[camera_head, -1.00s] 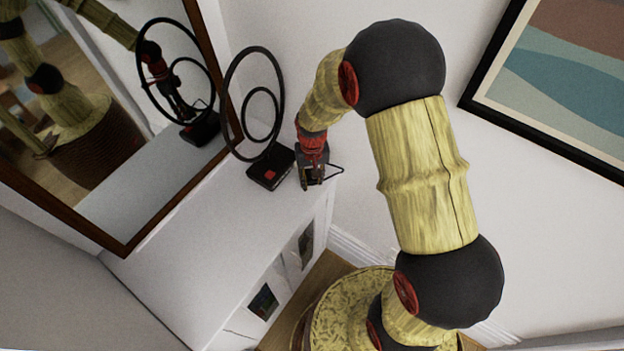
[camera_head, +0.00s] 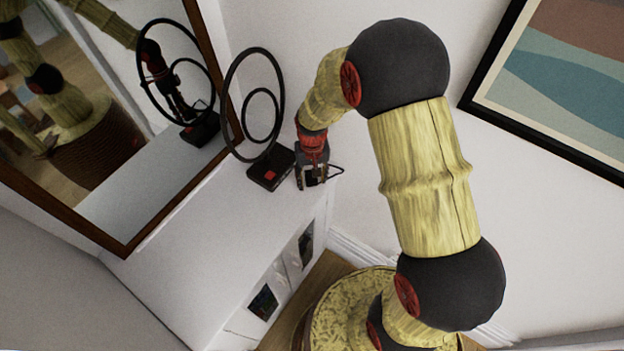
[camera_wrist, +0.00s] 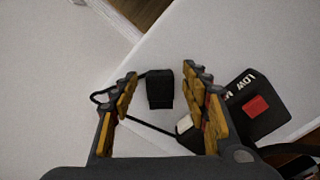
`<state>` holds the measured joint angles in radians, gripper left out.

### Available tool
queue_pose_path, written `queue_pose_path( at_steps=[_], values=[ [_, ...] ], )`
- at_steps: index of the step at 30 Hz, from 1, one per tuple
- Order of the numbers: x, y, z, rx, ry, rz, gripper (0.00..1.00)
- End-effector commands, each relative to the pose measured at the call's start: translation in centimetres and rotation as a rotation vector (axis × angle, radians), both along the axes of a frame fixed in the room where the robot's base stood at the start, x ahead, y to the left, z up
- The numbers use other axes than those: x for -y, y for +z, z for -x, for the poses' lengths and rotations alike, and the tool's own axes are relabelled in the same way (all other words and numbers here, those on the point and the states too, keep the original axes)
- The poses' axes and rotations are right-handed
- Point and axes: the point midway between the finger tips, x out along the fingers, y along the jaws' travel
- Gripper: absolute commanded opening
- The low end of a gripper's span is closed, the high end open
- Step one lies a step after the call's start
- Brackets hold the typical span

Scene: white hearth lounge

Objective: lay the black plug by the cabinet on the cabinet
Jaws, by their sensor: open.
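The black plug (camera_wrist: 160,88) shows in the wrist view between my fingertips, with a visible gap on each side. It appears to rest on the white cabinet (camera_wrist: 225,45) near its edge; contact beneath it is not clearly visible. In the head view, my gripper (camera_head: 312,184) is open, pointing down at the right end of the cabinet top (camera_head: 205,235). The cord (camera_head: 335,171) juts out right of it; the plug is mostly hidden there.
A black ring-shaped ornament (camera_head: 253,105) stands on a dark base (camera_head: 270,169) with a red patch, close left of my gripper. A wood-framed mirror (camera_head: 150,185) leans behind. The cabinet's front left top is clear. A framed picture (camera_head: 560,90) hangs at right.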

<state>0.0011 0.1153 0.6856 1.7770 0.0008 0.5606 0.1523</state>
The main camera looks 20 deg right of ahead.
Motion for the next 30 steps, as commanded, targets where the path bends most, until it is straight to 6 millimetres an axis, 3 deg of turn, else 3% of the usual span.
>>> queue_pose_path(
  at_steps=[12, 23, 26, 30],
  values=[
    [0.0, 8.4, -0.1, 0.003, 0.000, 0.000, 0.46],
    [0.0, 12.7, 0.2, 0.020, 0.005, 0.000, 0.46],
    [0.0, 16.2, 1.1, 0.064, 0.017, 0.001, 0.46],
    [0.0, 23.0, 4.1, 0.159, 0.046, 0.004, 0.46]
  ],
)
